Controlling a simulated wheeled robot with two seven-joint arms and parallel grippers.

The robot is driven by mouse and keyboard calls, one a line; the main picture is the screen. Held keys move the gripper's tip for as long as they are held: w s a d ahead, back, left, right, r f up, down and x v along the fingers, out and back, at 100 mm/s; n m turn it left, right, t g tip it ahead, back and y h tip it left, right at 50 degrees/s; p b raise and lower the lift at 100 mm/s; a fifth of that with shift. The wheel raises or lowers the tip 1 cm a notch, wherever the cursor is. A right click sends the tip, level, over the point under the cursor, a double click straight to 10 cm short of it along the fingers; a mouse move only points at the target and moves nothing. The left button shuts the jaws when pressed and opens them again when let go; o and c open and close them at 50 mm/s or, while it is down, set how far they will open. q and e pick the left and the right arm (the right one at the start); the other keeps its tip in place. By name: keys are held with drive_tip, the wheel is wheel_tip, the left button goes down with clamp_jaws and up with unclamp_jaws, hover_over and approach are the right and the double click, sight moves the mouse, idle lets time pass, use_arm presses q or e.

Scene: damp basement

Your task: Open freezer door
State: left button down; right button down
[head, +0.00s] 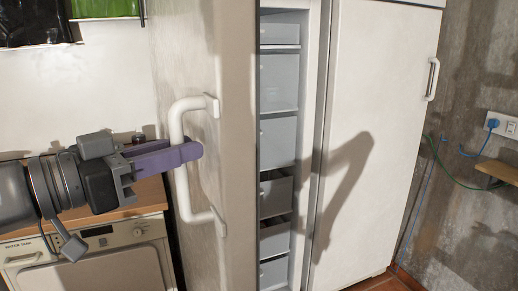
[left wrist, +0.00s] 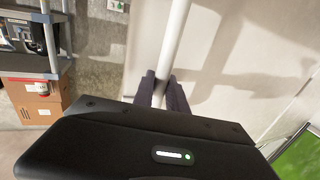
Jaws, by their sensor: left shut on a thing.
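The freezer door (head: 232,130) stands open in the head view, swung to the left of the cabinet. Its white bar handle (head: 178,118) faces left. My left gripper (head: 190,152) is shut on the middle of the handle, with its purple fingers around the bar. The left wrist view also shows the handle (left wrist: 178,35) running up from between the fingers (left wrist: 163,92). Behind the door's edge, several grey freezer drawers (head: 278,80) show in the opening. My right gripper is in neither view.
A second white door (head: 380,110) to the right is closed. A washing machine (head: 100,262) under a wooden top (head: 150,194) stands at the left. A wall socket (head: 500,125) with cables is at the right. Cardboard boxes (left wrist: 38,105) sit under a shelf in the left wrist view.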

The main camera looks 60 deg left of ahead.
use_arm(q)
drive_tip(key=s+a, duration=0.2)
drive_tip(key=s, duration=0.7)
drive_tip(key=shift+s+a+r, duration=0.2)
drive_tip(key=shift+s+a, duration=0.1)
drive_tip(key=shift+s, duration=0.1)
drive_tip(key=c, duration=1.3)
unclamp_jaws()
drive_tip(key=shift+w+f, duration=0.1)
drive_tip(key=shift+c, duration=0.2)
wheel_tip(320, 180, up, 10)
drive_tip(key=p, duration=0.5)
drive_tip(key=shift+p, duration=0.3)
